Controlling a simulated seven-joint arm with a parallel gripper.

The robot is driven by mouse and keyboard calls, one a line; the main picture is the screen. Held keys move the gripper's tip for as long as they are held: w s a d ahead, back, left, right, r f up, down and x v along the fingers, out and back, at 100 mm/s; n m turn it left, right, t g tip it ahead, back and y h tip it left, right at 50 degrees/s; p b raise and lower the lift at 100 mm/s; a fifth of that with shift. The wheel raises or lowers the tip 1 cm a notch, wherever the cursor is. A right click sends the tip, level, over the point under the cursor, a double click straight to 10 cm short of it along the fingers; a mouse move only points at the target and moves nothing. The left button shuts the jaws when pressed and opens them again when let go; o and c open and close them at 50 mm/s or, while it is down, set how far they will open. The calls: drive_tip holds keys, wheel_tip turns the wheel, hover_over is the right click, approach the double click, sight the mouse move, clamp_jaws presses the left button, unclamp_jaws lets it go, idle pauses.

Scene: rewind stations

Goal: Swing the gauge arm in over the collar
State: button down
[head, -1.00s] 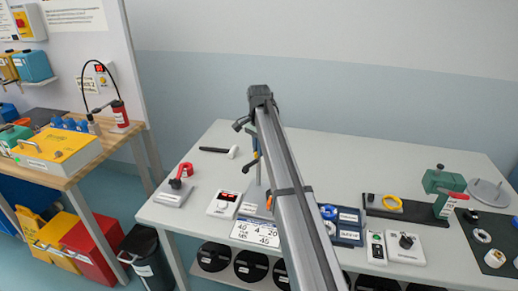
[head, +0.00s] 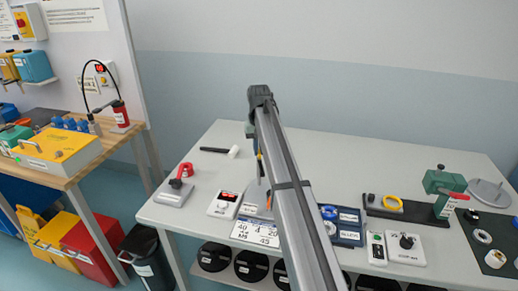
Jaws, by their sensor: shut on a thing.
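My arm's long grey link crosses the middle of the head view and hides most of what is behind it. My gripper (head: 261,168) shows only as a narrow strip at the link's left side, low over the table. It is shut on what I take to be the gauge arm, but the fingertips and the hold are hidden. A grey plate (head: 256,196) shows partly beneath it, just left of the link. I cannot make out the collar or the gauge arm's angle to it.
A white table (head: 180,216) carries a red-handled device (head: 181,180), a box with a red display (head: 224,204), a number card (head: 256,232), a blue tray (head: 348,236), a switch box (head: 405,248) and a green clamp (head: 444,180).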

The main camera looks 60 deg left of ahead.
drive_tip(key=n, duration=0.5)
drive_tip(key=shift+n, duration=0.4)
idle(0.3)
drive_tip(key=c, duration=1.2)
unclamp_jaws()
wheel_tip(320, 180, up, 14)
drive_tip(key=shift+f, duration=0.1)
